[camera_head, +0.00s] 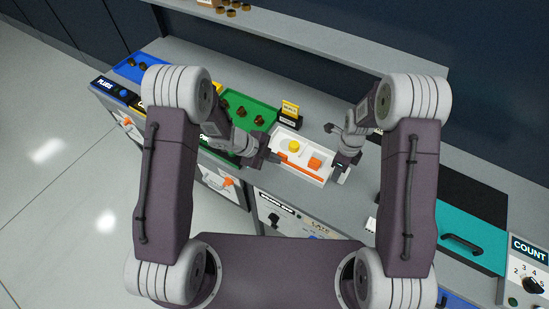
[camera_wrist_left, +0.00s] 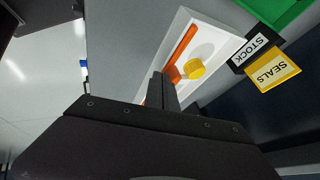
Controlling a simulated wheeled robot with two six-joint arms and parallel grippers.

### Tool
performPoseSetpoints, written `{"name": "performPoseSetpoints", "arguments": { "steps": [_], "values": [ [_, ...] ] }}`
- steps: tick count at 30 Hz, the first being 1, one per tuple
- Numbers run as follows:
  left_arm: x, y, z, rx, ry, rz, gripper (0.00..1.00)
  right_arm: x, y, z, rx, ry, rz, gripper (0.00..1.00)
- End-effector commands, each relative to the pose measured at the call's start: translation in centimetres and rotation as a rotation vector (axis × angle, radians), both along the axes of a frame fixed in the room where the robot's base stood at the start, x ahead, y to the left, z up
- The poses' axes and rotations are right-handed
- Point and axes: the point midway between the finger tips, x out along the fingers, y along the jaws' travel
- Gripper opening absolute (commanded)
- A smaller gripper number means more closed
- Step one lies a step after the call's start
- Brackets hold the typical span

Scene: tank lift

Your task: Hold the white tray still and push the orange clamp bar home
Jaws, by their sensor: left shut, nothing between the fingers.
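The white tray (camera_head: 307,149) lies on the grey bench in the head view; it also shows in the left wrist view (camera_wrist_left: 213,32). An orange bar (camera_head: 301,169) runs along its near side, and it shows as a long strip in the left wrist view (camera_wrist_left: 183,44). A yellow round knob (camera_head: 293,146) and an orange block (camera_head: 315,163) sit in the tray. My left gripper (camera_head: 274,158) is shut and empty at the tray's left end, close to the bar; contact is unclear. My right gripper (camera_head: 341,172) is at the tray's right end; its fingers are too small to read.
A green bin (camera_head: 262,105) with dark round parts and a yellow label card (camera_head: 290,108) stand behind left of the tray. A teal panel with a black handle (camera_head: 461,243) lies at the right. A shelf (camera_head: 300,38) runs along the back.

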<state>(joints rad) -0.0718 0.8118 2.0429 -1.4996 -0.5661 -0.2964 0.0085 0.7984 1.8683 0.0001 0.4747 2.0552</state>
Motion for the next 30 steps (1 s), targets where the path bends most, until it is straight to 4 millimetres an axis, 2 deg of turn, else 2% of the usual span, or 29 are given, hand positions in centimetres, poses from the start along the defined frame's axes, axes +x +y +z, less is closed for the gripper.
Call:
{"name": "performPoseSetpoints", "arguments": {
  "steps": [7, 13, 18, 30],
  "values": [
    [0.5, -0.2, 0.0, -0.001, 0.0, -0.001, 0.0, 0.0, 0.0, 0.0, 0.0, 0.0, 0.0, 0.0],
    [3.9, -2.0, 0.0, 0.0, -0.004, -0.002, 0.0, 0.0, 0.0, 0.0, 0.0, 0.0, 0.001, 0.0],
    [5.3, -2.8, 0.0, 0.0, -0.001, 0.0, 0.0, 0.0, 0.0, 0.0, 0.0, 0.0, 0.002, 0.0],
    [5.1, -2.7, 0.1, -0.001, 0.0, 0.002, 0.0, -0.1, 0.0, 0.0, 0.0, 0.002, 0.004, 0.0]
  ]
}}
